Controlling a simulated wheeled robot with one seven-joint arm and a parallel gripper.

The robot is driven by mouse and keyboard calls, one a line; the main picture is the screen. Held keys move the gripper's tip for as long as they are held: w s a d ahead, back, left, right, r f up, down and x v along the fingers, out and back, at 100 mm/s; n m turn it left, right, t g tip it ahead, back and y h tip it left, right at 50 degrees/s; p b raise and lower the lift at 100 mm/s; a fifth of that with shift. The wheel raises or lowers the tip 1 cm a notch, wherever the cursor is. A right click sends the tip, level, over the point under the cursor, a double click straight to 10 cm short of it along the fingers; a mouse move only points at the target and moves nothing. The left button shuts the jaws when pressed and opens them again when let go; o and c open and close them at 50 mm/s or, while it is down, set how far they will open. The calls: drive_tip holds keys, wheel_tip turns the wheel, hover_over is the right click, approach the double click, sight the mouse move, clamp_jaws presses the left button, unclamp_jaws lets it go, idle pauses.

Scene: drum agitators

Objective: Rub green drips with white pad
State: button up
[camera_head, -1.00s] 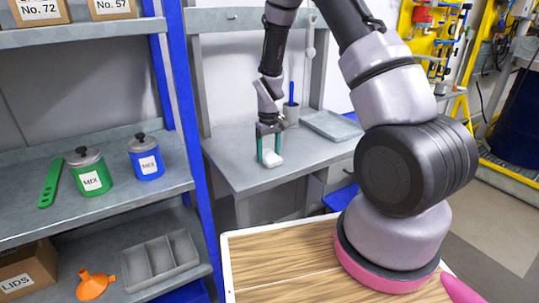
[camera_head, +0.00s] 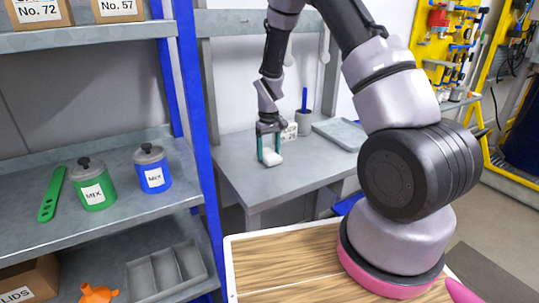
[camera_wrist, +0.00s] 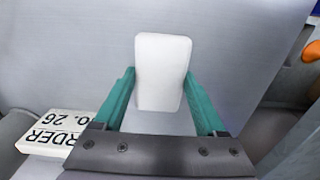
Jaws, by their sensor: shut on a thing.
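The white pad (camera_wrist: 163,72) is held between the two teal fingers of my gripper (camera_wrist: 162,95) in the wrist view. In the head view the white pad (camera_head: 272,158) shows at the fingertips of my gripper (camera_head: 268,150), low over the left part of the grey bench (camera_head: 300,178). I cannot tell whether the pad touches the bench top. A green pot (camera_head: 93,185) labelled MIX stands on the shelf at left. I cannot make out green drips in either view.
A blue pot (camera_head: 151,170) and a green slotted paddle (camera_head: 51,195) are on the shelf. A white lettered block (camera_wrist: 50,130) and a grey cup (camera_head: 304,123) with a blue stick are behind my gripper. A grey tray (camera_head: 340,134) lies at right. A blue shelf post (camera_head: 197,130) stands between shelf and bench.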

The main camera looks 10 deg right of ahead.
drive_tip(key=r, duration=0.3)
drive_tip(key=shift+s, duration=0.25)
drive_tip(key=shift+r, duration=2.6)
